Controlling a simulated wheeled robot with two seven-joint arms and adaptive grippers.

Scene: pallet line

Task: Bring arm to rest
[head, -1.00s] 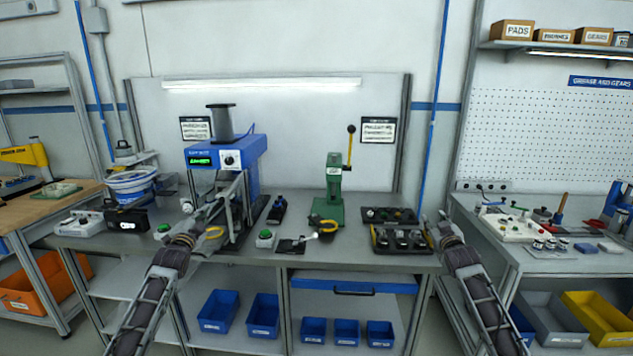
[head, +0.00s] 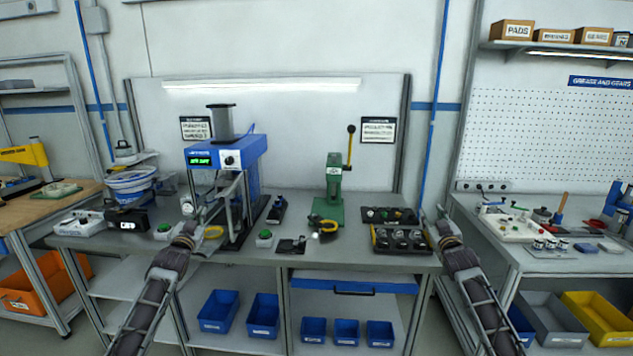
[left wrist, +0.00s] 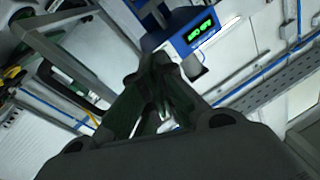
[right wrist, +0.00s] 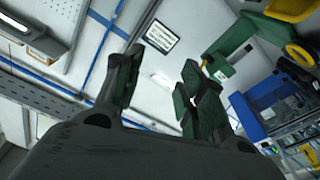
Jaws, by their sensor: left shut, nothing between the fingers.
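My left gripper (head: 193,207) is at the front of the blue press, above the left part of the bench. In the left wrist view its fingertips (left wrist: 160,62) are together with nothing between them. My right gripper (head: 437,218) is at the right end of the bench, beside the dark trays. In the right wrist view its fingers (right wrist: 160,75) are well apart and empty. Both arms reach in from the bottom of the head view.
The blue press (head: 225,153) with a lit green display stands close to my left gripper. A green lever press (head: 335,190), dark trays with parts (head: 403,250) and green buttons (head: 264,238) are on the bench. Blue bins (head: 218,311) sit below. A side bench (head: 520,262) is at right.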

